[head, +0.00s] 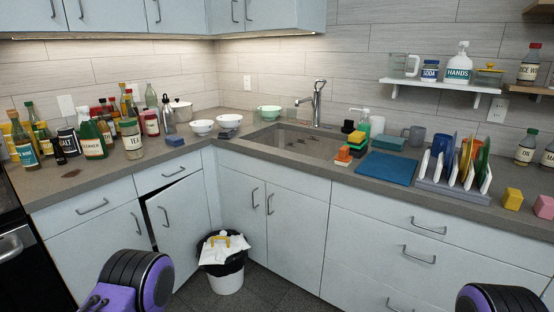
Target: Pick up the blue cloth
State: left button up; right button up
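A flat blue cloth (387,168) lies on the grey counter to the right of the sink, between the sink and the dish rack. It looks roughly square and spread out, and nothing covers it. A folded teal-blue item (388,142) lies behind it; I cannot tell whether this is a cloth too. Only purple and black parts of my own arms show at the bottom left and bottom right. Neither gripper is in view.
The sink (295,141) is left of the cloth, with stacked sponges (357,138) at its right edge. A rack (453,187) of upright plates stands right of the cloth. A cabinet door (175,218) is ajar. A trash bin (223,268) stands on the floor.

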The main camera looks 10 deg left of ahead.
aim_at(175, 141)
jog(key=u, duration=0.6)
jog(key=i, duration=1.95)
jog(key=u, duration=0.75)
